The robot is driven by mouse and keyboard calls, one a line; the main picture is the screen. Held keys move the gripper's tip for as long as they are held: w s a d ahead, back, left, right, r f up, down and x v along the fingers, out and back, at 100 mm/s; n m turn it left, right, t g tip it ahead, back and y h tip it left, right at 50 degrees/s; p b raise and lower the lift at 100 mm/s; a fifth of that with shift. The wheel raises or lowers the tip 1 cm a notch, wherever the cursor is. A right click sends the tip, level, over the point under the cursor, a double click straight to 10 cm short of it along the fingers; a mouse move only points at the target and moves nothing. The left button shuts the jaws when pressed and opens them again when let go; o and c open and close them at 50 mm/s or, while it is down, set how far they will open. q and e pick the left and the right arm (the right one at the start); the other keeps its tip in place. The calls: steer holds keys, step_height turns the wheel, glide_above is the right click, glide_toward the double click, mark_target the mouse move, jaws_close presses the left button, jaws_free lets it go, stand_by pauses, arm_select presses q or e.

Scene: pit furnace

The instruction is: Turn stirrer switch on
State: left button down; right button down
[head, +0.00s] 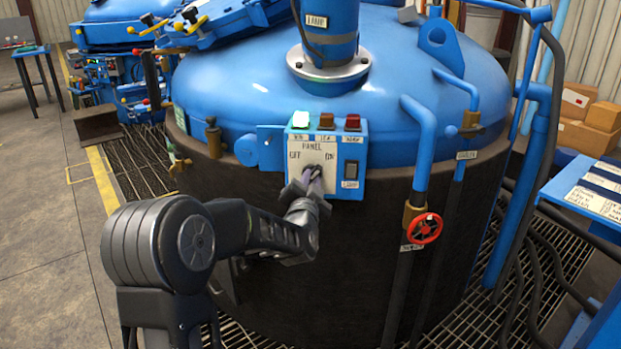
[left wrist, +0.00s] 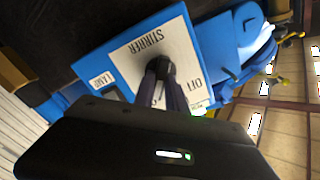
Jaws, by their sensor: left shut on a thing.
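The stirrer panel (head: 338,150) is a blue box on the side of the large blue-domed vessel, with a pale plate marked OFF on the left and ON on the right. My left gripper (head: 313,172) reaches the middle of this plate and is shut on the stirrer knob (left wrist: 162,68), a dark knob on the plate marked STIRRER in the left wrist view. The fingers hide much of the knob, so its exact setting cannot be told. My right gripper is not in view.
Green, amber and red lamps (head: 327,121) sit on top of the panel, with a black rocker switch (head: 351,171) at its right. A red valve wheel (head: 425,228) and blue pipes (head: 422,150) stand to the right. Cardboard boxes (head: 590,118) lie far right.

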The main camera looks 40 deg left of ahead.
arm_select(q)
steer(key=shift+m, duration=0.6)
steer(key=c, duration=1.4)
jaws_free()
steer(key=shift+o, duration=0.2)
steer(key=shift+s+d, duration=0.1)
steer(key=v, duration=0.7)
steer(key=shift+s+p, duration=0.25)
steer(key=shift+p, duration=0.05)
steer(key=shift+d, duration=0.15)
